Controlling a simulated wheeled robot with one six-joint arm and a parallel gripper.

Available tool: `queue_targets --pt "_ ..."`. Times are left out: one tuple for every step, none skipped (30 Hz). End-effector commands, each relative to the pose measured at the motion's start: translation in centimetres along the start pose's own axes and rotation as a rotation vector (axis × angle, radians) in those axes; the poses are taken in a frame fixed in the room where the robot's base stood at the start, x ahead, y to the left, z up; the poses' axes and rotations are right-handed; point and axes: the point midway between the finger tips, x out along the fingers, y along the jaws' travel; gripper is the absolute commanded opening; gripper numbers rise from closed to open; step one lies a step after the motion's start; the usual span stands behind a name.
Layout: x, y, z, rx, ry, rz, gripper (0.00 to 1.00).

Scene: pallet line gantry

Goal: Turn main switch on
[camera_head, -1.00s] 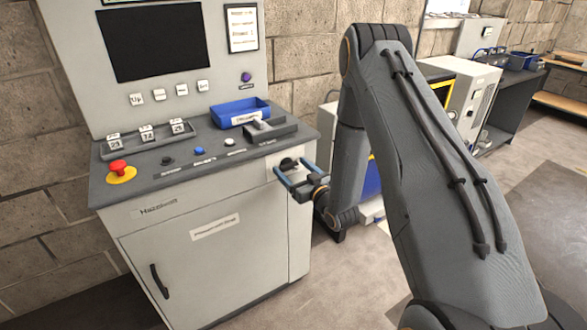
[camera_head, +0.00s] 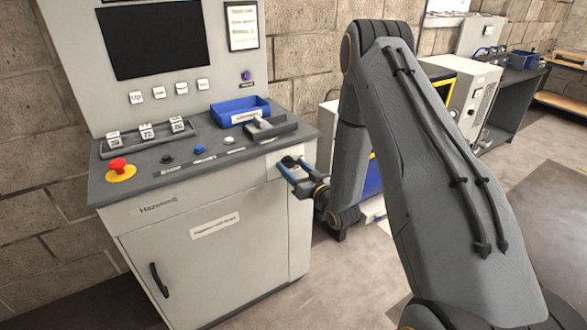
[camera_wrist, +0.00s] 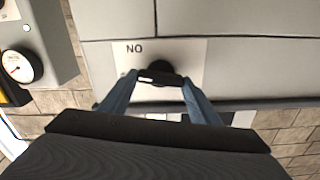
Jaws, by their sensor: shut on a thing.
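The main switch is a black rotary knob (camera_wrist: 160,68) on a pale plate at the upper right of the grey cabinet's front (camera_head: 222,215). In the head view my gripper (camera_head: 294,168) is at the cabinet's upper right front and largely hides the knob. The handle lies roughly level across the wrist view.
On the cabinet top are a red emergency button (camera_head: 118,167), a blue tray (camera_head: 240,111), small buttons and a row of number tags (camera_head: 147,134). A screen (camera_head: 154,40) stands behind. A white machine (camera_head: 470,90) stands at the right. Open floor lies below my gripper.

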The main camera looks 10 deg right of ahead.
Motion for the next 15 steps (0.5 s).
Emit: queue_targets --pt "-0.03 0.07 0.10 0.039 -0.001 0.001 0.34" --pt "-0.03 0.09 0.10 0.065 -0.001 0.001 0.34" --pt "-0.02 0.10 0.10 0.101 -0.001 0.001 0.34" --pt "-0.02 0.12 0.11 0.129 -0.001 0.001 0.34" --pt "-0.02 0.13 0.10 0.157 -0.001 0.001 0.34" --pt "-0.02 0.15 0.10 0.195 -0.001 0.001 0.34" --pt "-0.01 0.17 0.09 0.224 0.000 0.001 0.34" --pt "-0.01 0.18 0.08 0.252 0.000 0.001 0.34" --pt "0.00 0.20 0.08 0.291 0.000 0.001 0.34" --pt "0.00 0.21 0.08 0.319 0.000 0.001 0.34" --pt "0.00 0.22 0.08 0.348 0.000 0.001 0.34" --pt "0.00 0.24 0.08 0.386 0.000 0.001 0.34" --pt "0.00 0.25 0.09 0.415 0.000 0.001 0.34" --pt "-0.01 0.27 0.09 0.443 0.000 0.001 0.34" --pt "-0.01 0.28 0.10 0.481 0.000 0.001 0.34"
